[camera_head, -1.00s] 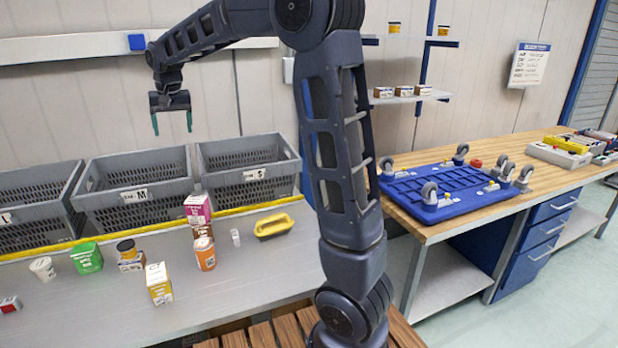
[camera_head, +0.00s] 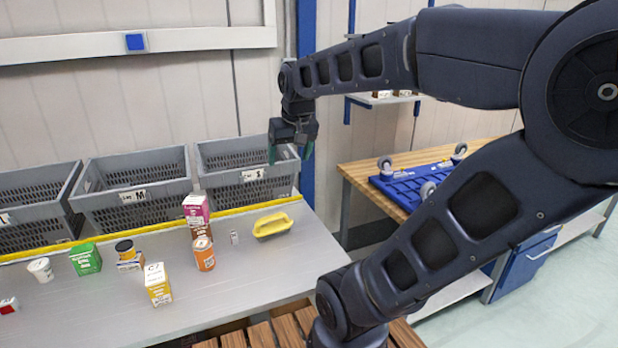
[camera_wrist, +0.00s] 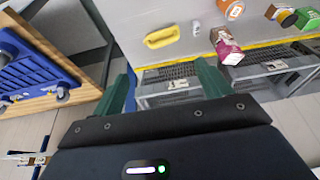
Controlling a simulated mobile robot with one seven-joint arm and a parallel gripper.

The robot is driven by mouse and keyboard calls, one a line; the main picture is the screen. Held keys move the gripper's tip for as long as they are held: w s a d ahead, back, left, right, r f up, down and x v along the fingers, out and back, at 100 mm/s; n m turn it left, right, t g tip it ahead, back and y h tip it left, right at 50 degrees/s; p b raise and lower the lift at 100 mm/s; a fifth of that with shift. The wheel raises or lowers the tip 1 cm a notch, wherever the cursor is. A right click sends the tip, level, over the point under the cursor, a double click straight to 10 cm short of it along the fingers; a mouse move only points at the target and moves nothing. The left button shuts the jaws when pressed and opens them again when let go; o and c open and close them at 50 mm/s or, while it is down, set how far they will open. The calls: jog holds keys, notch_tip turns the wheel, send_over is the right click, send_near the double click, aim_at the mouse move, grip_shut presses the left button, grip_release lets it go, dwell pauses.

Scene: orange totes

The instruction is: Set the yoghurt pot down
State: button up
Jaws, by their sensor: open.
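A small white pot (camera_head: 41,269), which looks like the yoghurt pot, stands upright at the left of the grey table (camera_head: 95,312) in the head view. I cannot read its label. My gripper (camera_head: 290,153) is open, pointing down in front of the right grey crate, well above and to the right of the pot. In the wrist view my gripper (camera_wrist: 165,88) shows two green fingers spread apart with nothing between them. The white pot cannot be made out in the wrist view.
Grey crates (camera_head: 137,196) line the table's back behind a yellow strip. A green box (camera_head: 86,259), a yellow carton (camera_head: 158,284), an orange tub (camera_head: 204,254), a pink carton (camera_head: 196,208) and a yellow handled object (camera_head: 272,225) stand on the table. Its front right is clear.

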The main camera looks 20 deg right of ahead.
jog(key=s+d+f, duration=0.2)
jog(key=s+f, duration=0.2)
jog(key=s, duration=0.2)
jog(key=shift+s+d+f, duration=0.15)
jog(key=shift+s+d, duration=0.05)
jog(key=shift+d, duration=0.2)
dwell(0.8)
